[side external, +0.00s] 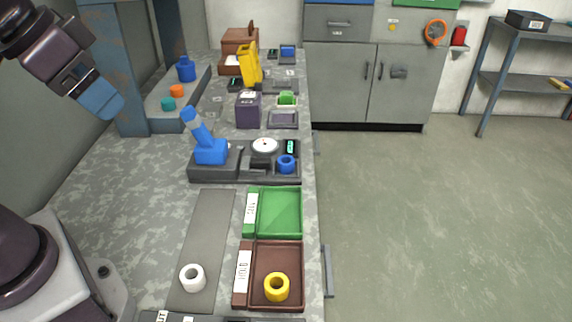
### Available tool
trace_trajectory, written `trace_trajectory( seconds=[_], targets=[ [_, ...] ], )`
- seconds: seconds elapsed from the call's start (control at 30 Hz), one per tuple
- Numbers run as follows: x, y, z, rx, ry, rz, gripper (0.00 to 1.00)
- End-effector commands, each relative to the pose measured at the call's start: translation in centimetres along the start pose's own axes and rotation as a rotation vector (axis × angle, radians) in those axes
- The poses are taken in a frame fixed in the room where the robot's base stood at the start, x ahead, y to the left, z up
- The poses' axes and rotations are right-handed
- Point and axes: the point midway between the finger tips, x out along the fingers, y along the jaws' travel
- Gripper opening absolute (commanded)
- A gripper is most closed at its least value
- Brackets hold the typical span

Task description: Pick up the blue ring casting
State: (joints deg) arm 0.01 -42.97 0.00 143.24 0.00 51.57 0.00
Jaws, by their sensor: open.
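A blue ring casting (286,164) sits at the right end of the dark fixture (229,175), below a small green display. Its hole faces up. Another blue piece (186,72), with a narrower top, stands on the grey tray at the back left; I cannot tell whether it is also a ring. My gripper (98,100) is at the upper left, above the bench and well apart from the blue ring. It is open, and nothing shows held in it. Its separate fingers are hard to make out at this angle.
A blue lever press (209,150) and round dial (264,146) stand left of the ring. A white ring (192,278) lies on a grey strip; a yellow ring (277,287) is in the brown tray (262,249). The green tray (280,212) is empty. Bench's left side is clear.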

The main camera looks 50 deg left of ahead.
Motion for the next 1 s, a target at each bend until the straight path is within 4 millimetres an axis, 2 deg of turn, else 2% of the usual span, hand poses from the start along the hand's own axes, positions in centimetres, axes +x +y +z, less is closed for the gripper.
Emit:
trace_trajectory(
  seconds=[0.07, 0.23, 0.37, 0.47, 0.67, 0.77, 1.0],
  targets=[
    [0.3, 0.0, 0.1, 0.001, -0.016, 0.0, 0.73],
    [2.7, -0.1, -0.1, -0.011, -0.136, 0.006, 0.73],
    [5.2, -0.3, -2.1, -0.068, -0.236, 0.022, 0.73],
    [7.4, -0.6, -4.1, -0.19, -0.294, 0.025, 0.73],
    [13.2, -1.3, -8.1, -0.559, -0.381, -0.016, 0.73],
    [16.7, -1.8, -9.8, -0.789, -0.409, -0.06, 0.73],
    [26.4, -3.6, -13.2, -1.455, -0.411, -0.217, 0.73]
  ],
)
